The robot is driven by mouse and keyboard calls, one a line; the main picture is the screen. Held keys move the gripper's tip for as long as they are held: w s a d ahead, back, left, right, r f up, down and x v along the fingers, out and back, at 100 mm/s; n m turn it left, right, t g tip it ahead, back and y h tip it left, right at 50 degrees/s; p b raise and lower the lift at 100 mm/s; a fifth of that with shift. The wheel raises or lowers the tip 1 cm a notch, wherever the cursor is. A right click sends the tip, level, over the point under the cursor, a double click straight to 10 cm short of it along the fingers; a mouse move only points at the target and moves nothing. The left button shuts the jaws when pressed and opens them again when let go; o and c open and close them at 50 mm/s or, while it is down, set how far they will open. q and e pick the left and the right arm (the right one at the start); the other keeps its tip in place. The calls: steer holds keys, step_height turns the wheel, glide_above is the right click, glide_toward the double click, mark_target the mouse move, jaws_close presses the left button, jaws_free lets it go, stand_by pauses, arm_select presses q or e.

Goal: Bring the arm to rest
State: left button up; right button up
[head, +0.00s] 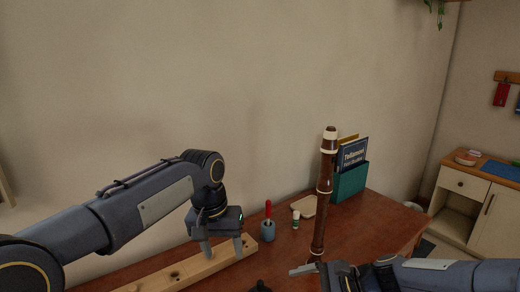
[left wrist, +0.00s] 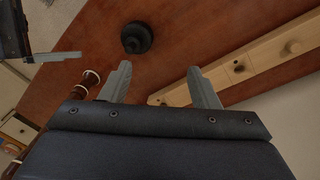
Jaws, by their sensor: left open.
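My left gripper (head: 222,250) is open and empty, pointing down over a long wooden rail with holes (head: 165,280) on the table. In the left wrist view its two fingers (left wrist: 163,85) are spread wide with nothing between them. My right gripper (head: 304,269) is at the bottom of the head view, with one finger showing, beside the foot of a brown recorder with white rings (head: 324,185). The recorder stands upright. Whether the right gripper touches it is hidden. A black knob-like object (left wrist: 136,38) sits on the table near my left fingers.
Behind stand a blue-grey cup with a red-handled tool (head: 267,229), a small green-and-white bottle (head: 295,220), a pale dish (head: 304,205) and a teal book holder (head: 349,183). The tabletop (head: 375,225) is clear at right. A cabinet (head: 462,184) stands beyond.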

arm_select(q)
steer(key=s+a+r+n+t+h+p, duration=0.15)
steer(key=s+a+r+p, duration=0.25)
steer(key=s+a, duration=0.85)
steer(key=s+f+n+t+p, duration=0.1)
steer(key=s+f+t+p, duration=0.1)
steer(key=s, duration=1.1)
step_height(320, 180, down, 2)
steer(key=shift+s+d+f+t+h+p, duration=0.25)
steer(key=shift+s+t+h, duration=0.2)
steer(key=shift+t, duration=0.3)
arm_select(e)
steer(key=s+d+r+n+t+h, duration=0.1)
steer(key=s+d+r+n+h, duration=0.1)
steer(key=s, duration=0.5)
steer(key=s+d+r+n+t+h, duration=0.1)
steer(key=s+d+r+n+h, duration=0.2)
steer(key=s+d+r+n, duration=0.2)
steer(key=s+d+r+n+t+h, duration=0.1)
steer(key=s+d+r+n+h, duration=0.1)
steer(key=s+n, duration=0.5)
steer(key=s+d+r, duration=0.1)
steer(key=s+d, duration=0.1)
steer(key=s, duration=0.1)
steer(key=shift+s+r+h, duration=0.25)
steer(key=shift+r+h, duration=0.15)
